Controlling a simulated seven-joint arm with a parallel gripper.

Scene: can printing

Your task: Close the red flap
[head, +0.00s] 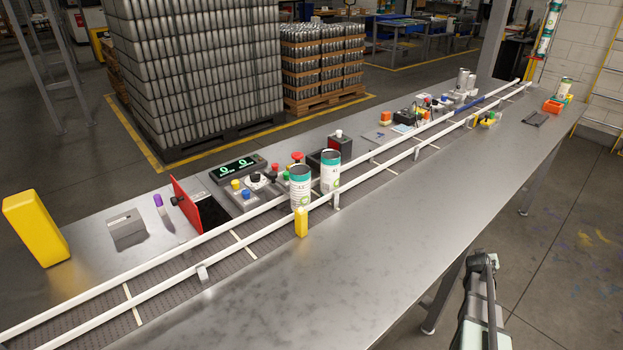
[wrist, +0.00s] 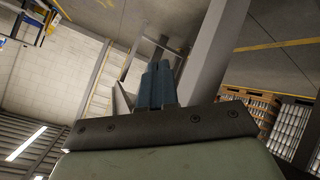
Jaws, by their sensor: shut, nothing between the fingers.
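The red flap (head: 187,205) stands raised on the far side of the conveyor, left of centre in the head view. It has a black knob on its left face. A dark opening (head: 212,213) shows just to its right. My gripper (wrist: 157,84) shows in the wrist view with its two blue-grey fingers together and nothing between them. In the head view my arm is at the lower right, off the table's near edge and far from the flap. The wrist view does not show the flap.
The conveyor (head: 180,270) with white rails runs between my arm and the flap. Two printed cans (head: 300,187) stand on it by a yellow block (head: 301,222). A button panel (head: 253,189) lies right of the flap, a yellow box (head: 36,228) left. The near tabletop (head: 420,210) is clear.

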